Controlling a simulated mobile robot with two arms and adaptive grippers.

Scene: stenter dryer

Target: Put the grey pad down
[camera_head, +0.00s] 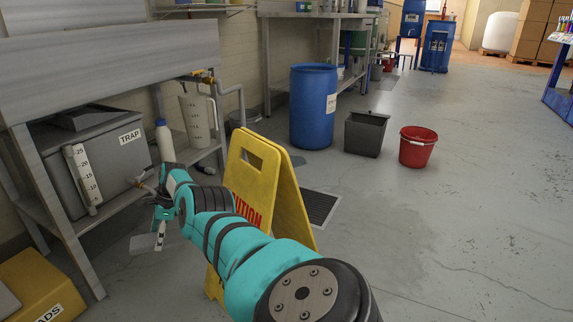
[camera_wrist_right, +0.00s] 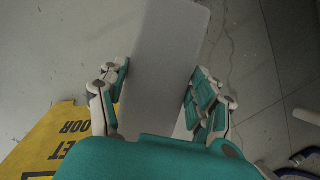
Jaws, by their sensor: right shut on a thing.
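The grey pad (camera_wrist_right: 165,45) is a flat, pale rectangle in the right wrist view. My right gripper (camera_wrist_right: 160,88) is shut on it, with a finger along each long side. In the head view the right gripper (camera_head: 160,214) is low at the left, in front of the sink bench, and the pad (camera_head: 144,243) shows partly below it over the floor. The pad appears to be held clear of the floor, but the exact height cannot be told. My left gripper is not in view.
A yellow caution sign (camera_head: 252,180) stands just right of the gripper, behind my arm. A yellow bin (camera_head: 40,285) with lettering ending in "ADS" is at the lower left. The grey trap box (camera_head: 105,155) sits under the bench. Open floor lies to the right.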

